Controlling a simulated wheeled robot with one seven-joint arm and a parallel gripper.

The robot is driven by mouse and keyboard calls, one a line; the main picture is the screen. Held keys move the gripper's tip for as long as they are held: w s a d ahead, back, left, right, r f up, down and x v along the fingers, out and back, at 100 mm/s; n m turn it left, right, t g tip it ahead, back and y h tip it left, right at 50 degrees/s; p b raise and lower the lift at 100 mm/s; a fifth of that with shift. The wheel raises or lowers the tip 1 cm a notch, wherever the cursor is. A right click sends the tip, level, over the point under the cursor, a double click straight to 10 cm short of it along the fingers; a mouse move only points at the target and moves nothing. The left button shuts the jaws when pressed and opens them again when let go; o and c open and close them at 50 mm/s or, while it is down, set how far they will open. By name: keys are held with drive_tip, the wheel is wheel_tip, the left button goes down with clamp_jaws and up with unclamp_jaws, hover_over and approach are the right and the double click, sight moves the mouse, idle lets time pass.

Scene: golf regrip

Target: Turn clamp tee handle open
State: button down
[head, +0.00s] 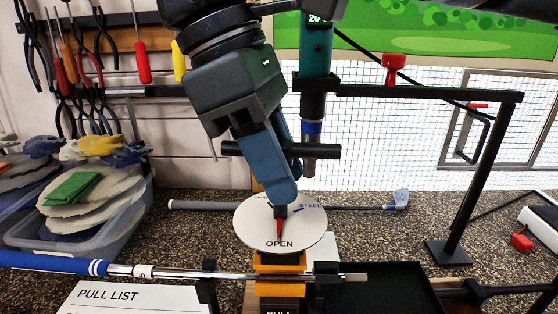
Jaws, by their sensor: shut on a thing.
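The clamp (281,290) is an orange and black block at the front middle, under a round white dial plate (308,238). The plate reads OPEN at its near edge and STEEL at its far right; another far mark is partly hidden. A red pointer (280,229) points toward OPEN. My gripper (281,203) reaches down with blue fingers, shut at the dial's centre. The tee handle is mostly hidden by the fingertips; a small dark part (281,212) shows just below them. A steel shaft with a blue grip (50,263) lies across the clamp.
A teal tool (316,45) hangs close right of my gripper. A black stand (470,180) rises at right. Behind the dial lies a golf club (370,208). A bin of gloves (130,215) is at left. A PULL LIST sheet (130,298) and black tray (385,290) are in front.

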drive_tip(key=c, duration=0.9)
unclamp_jaws()
drive_tip(key=shift+c, duration=0.2)
drive_tip(key=shift+v, duration=3.9)
